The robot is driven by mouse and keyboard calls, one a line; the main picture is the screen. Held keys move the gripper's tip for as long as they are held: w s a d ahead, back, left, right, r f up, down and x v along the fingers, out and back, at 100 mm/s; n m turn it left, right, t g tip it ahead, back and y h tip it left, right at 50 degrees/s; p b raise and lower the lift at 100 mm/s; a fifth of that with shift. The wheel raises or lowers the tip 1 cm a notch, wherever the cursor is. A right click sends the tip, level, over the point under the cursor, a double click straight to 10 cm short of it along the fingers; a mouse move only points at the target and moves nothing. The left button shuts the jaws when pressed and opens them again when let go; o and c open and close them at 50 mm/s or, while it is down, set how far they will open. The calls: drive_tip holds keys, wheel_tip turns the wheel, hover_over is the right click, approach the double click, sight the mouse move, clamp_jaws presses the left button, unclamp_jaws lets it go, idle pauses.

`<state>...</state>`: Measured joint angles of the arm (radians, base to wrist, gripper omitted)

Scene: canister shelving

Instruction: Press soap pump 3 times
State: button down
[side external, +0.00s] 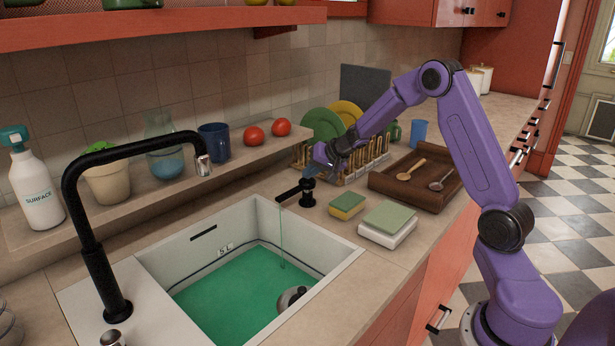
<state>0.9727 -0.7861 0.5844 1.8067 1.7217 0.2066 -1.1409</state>
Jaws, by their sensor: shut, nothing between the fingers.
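The black soap pump (307,192) stands on the counter at the right rim of the sink (330,246), its nozzle pointing left over the basin. A thin green stream hangs from the nozzle tip down into the basin. My gripper (309,172) is shut and points down just above the pump head. It is at or very close to the head; I cannot tell whether they touch.
A yellow-green sponge (347,204) and a stacked sponge block (388,223) lie right of the pump. A dish rack (340,172) with plates stands behind my gripper. A wooden tray (415,181) with spoons is further right. The black faucet (92,240) stands left.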

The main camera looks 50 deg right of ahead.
drive_tip(key=shift+s+f, duration=0.1)
drive_tip(key=shift+r, duration=1.45)
drive_tip(key=shift+r, duration=0.1)
drive_tip(key=shift+r, duration=2.45)
idle(0.4)
wheel_tip(320, 180, up, 4)
drive_tip(key=shift+f, duration=0.1)
idle(0.5)
